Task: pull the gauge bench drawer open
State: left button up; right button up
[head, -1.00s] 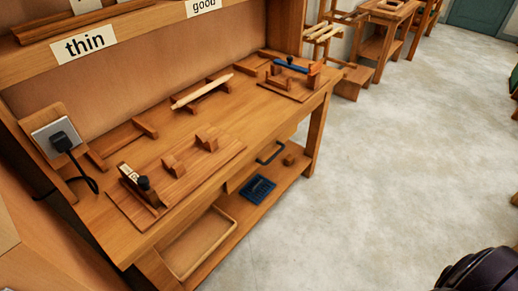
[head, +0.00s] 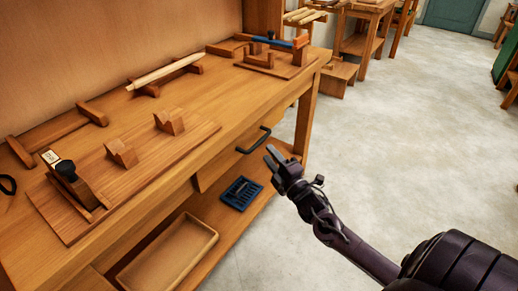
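The gauge bench (head: 222,109) is a wooden bench along the left side. Its drawer (head: 218,169) is in the front under the top and looks shut. A dark bar handle (head: 254,141) sticks out from the drawer front. My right gripper (head: 271,156) is dark, with its fingers pointing toward the bench. In the picture it is just to the right of and slightly below the handle, with its fingers apart and nothing between them. I cannot tell the exact gap to the handle. My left gripper is not in view.
On the bench top are a wooden board with V-blocks (head: 130,172), a pale rod on supports (head: 165,73) and a blue gauge (head: 272,43). The lower shelf holds a blue tray (head: 240,193) and a wooden tray (head: 168,257). The floor (head: 400,130) to the right is clear.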

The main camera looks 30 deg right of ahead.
aim_at(259, 142)
jog(key=w, duration=0.4)
jog(key=w+r, duration=0.1)
jog(key=w, duration=0.2)
jog(key=shift+b, duration=0.4)
grip_shut()
